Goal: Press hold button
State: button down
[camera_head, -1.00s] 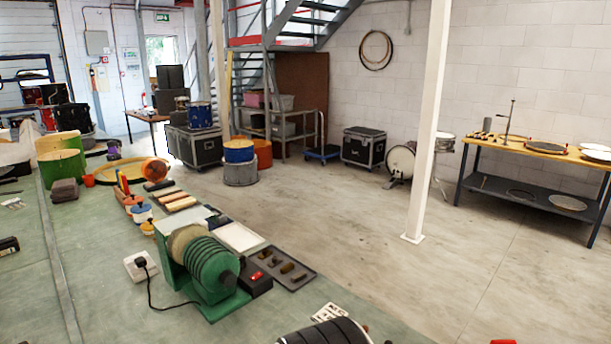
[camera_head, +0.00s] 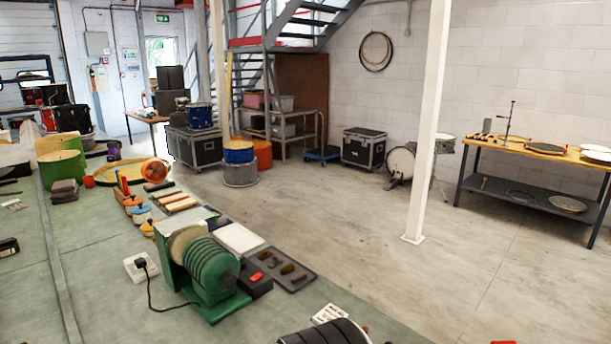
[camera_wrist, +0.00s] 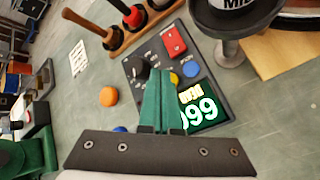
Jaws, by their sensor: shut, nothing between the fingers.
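In the wrist view, a dark control panel (camera_wrist: 191,76) lies on the green bench. It has a red rectangular button (camera_wrist: 173,41), a round blue button (camera_wrist: 191,69), a yellow button (camera_wrist: 174,79), a dark knob (camera_wrist: 142,68) and a lit display (camera_wrist: 199,110) with green digits. The button lettering is too small to read, so I cannot tell which is the hold button. My gripper (camera_wrist: 157,73) has its green fingers shut and empty. They reach over the panel beside the yellow button and hide part of it. Contact cannot be told. My gripper is not in the head view.
A wooden rack (camera_wrist: 120,32) with upright handles stands behind the panel. A grey stand (camera_wrist: 229,50) is close by on the right. An orange knob (camera_wrist: 108,96) sits left of the panel. The head view shows a green machine (camera_head: 205,272) and a dark tray (camera_head: 283,267).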

jog(key=shift+f, duration=0.45)
dwell(0.3)
jog(key=shift+r, duration=0.1)
notch_tip(320, 180, up, 7)
dwell(0.7)
